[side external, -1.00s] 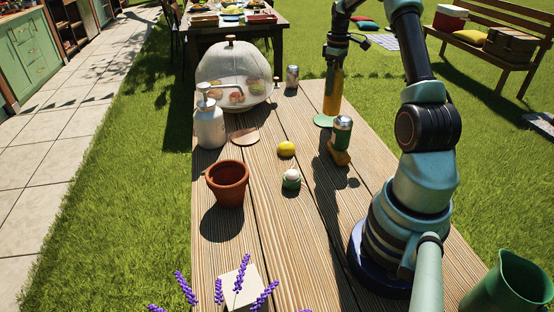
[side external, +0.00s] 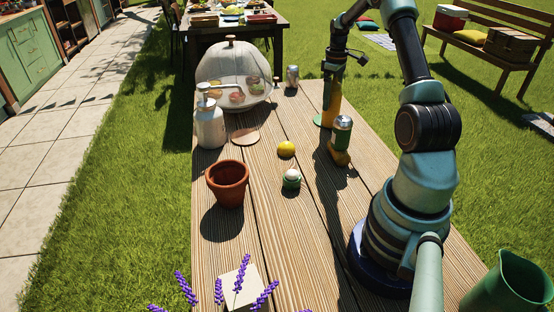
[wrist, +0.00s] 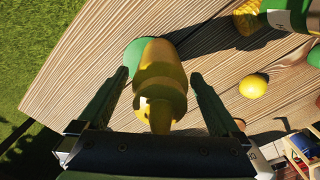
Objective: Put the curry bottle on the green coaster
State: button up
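The curry bottle (side external: 332,108), yellow-orange, stands upright under my gripper (side external: 333,84) at the far right of the table. The green coaster (side external: 317,121) shows as a sliver left of the bottle's base. In the wrist view the curry bottle (wrist: 162,70) lies between my two fingers (wrist: 158,78), with a gap on each side, so my gripper looks open around it. The green coaster (wrist: 131,54) shows beside and behind the bottle there. The bottle overlaps part of it; whether its base rests fully on the coaster is hidden.
A lemon (side external: 286,149), egg cup (side external: 291,180), terracotta pot (side external: 228,183), pump bottle (side external: 210,125), round brown coaster (side external: 245,137) and mesh dome (side external: 233,75) are left. Another can (side external: 292,76) stands behind.

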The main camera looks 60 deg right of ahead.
notch_tip(320, 180, up, 12)
jog(key=shift+r, duration=0.1)
jog(key=w+a+r+t, duration=0.1)
jog(key=w+a+r, duration=0.15)
jog(key=a, duration=0.45)
jog(key=w+a+r+h, duration=0.1)
jog(key=a+r, duration=0.2)
jog(key=a, duration=0.4)
jog(key=w+a+r+t, duration=0.1)
jog(key=a+r, duration=0.2)
jog(key=a, duration=0.4)
jog(key=s+a+f+t, duration=0.1)
jog(key=s+a, duration=0.3)
jog(key=a, duration=0.5)
jog(key=s+a+f+t+y, duration=0.1)
jog(key=s+a, duration=0.3)
jog(key=a, duration=0.6)
jog(key=shift+s+a+f+t, duration=0.15)
jog(key=shift+f+t, duration=0.65)
jog(key=shift+f, duration=0.05)
